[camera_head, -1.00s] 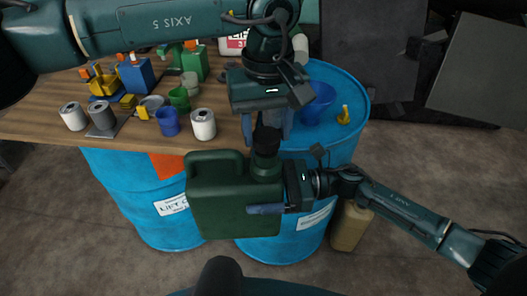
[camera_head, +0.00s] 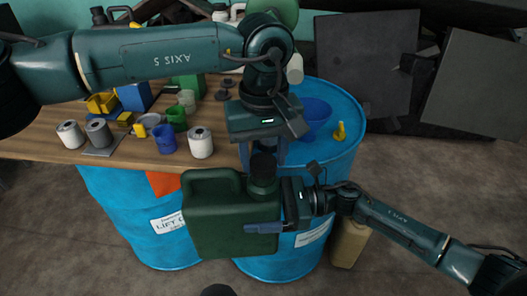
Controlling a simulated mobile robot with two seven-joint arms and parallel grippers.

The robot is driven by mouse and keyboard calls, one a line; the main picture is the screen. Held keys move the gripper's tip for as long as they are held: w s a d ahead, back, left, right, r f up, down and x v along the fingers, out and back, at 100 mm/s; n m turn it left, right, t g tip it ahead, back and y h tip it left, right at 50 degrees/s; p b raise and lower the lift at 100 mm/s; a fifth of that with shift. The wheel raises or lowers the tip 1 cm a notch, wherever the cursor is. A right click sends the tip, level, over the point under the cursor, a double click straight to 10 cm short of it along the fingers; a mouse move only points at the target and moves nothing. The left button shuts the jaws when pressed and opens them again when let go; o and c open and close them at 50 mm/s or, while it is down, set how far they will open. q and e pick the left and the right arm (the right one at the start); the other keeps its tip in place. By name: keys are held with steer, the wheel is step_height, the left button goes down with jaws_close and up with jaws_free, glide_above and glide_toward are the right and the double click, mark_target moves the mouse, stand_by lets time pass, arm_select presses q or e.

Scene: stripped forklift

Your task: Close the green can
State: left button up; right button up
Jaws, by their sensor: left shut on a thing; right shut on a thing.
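The green can (camera_head: 222,222) is a dark green jerrycan, held upright in front of the blue barrels. Its black cap (camera_head: 263,166) is on or at the spout at the can's top right. My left gripper (camera_head: 263,157) points down from above and is shut on the cap. Its fingers partly hide behind the cap and its own housing. My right gripper (camera_head: 263,227) comes in from the right and is shut on the can's right side; one finger lies across the front face. I cannot tell how far the cap is seated.
The wooden tabletop (camera_head: 40,145) behind carries several cups and cans, and a blue funnel (camera_head: 315,110) and a yellow item (camera_head: 340,131) stand on a blue barrel (camera_head: 345,100). A beige canister (camera_head: 349,243) is on the floor.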

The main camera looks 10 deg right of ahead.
arm_select(q)
steer(key=shift+f, duration=0.55)
steer(key=m, duration=0.6)
steer(key=shift+m, duration=0.4)
steer(key=m, duration=0.7)
steer(key=shift+w+a, duration=0.1)
steer(key=shift+a, duration=0.05)
steer(key=o, duration=0.9)
steer(key=shift+o, duration=0.2)
steer(key=shift+r, duration=0.1)
